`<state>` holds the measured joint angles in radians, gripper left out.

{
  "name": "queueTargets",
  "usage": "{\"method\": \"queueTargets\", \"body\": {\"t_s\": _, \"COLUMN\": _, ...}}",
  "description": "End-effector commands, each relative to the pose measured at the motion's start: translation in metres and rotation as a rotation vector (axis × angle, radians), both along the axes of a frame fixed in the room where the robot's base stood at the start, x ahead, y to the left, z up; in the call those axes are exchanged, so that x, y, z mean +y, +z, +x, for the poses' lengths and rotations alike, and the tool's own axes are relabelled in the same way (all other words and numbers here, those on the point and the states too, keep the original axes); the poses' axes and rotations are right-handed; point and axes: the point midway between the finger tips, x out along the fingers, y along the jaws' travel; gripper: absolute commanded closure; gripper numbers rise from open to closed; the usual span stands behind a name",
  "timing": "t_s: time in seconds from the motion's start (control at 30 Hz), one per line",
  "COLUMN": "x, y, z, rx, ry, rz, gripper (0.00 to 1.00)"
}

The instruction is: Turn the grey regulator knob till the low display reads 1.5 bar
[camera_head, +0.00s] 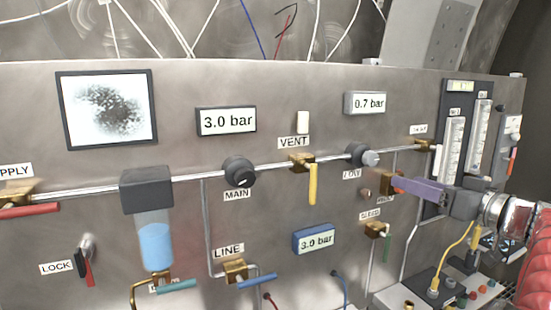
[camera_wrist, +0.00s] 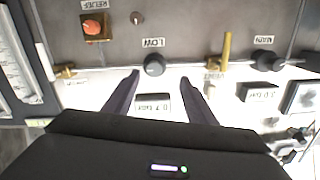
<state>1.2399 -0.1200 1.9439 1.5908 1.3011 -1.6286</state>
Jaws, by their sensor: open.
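The grey regulator knob (camera_head: 371,158) sits on a dark body on the pipe, above a partly hidden LOW label. The low display (camera_head: 368,103) above it reads 0.7 bar. In the wrist view, which is upside down, the knob (camera_wrist: 154,65) is beside the LOW label. The low display (camera_wrist: 153,102) shows there between my fingers. My gripper (camera_wrist: 160,77) is open and empty, its fingertips either side of the knob's line and apart from it. In the head view my gripper (camera_head: 398,184) is to the lower right of the knob, and its far finger is mostly hidden.
The yellow VENT lever (camera_head: 312,183) hangs left of the knob. The black MAIN knob (camera_head: 239,171) is farther left, below a 3.0 bar display (camera_head: 227,121). An orange RELIEF knob (camera_wrist: 93,27) is close by. Flowmeter tubes (camera_head: 453,146) stand to the right. A blue-framed display (camera_head: 314,239) reads 3.0 bar.

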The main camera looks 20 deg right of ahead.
Motion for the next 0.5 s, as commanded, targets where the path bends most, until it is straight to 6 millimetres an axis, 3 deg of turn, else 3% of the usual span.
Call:
{"method": "queueTargets", "body": {"t_s": 0.13, "x": -0.0154, "y": 0.0141, "z": -0.0094, "rx": -0.049, "ry": -0.031, "rz": -0.018, "gripper": 0.49}}
{"method": "queueTargets", "body": {"t_s": 0.5, "x": -0.0159, "y": 0.0145, "z": -0.0091, "rx": -0.05, "ry": -0.033, "rz": -0.018, "gripper": 0.49}}
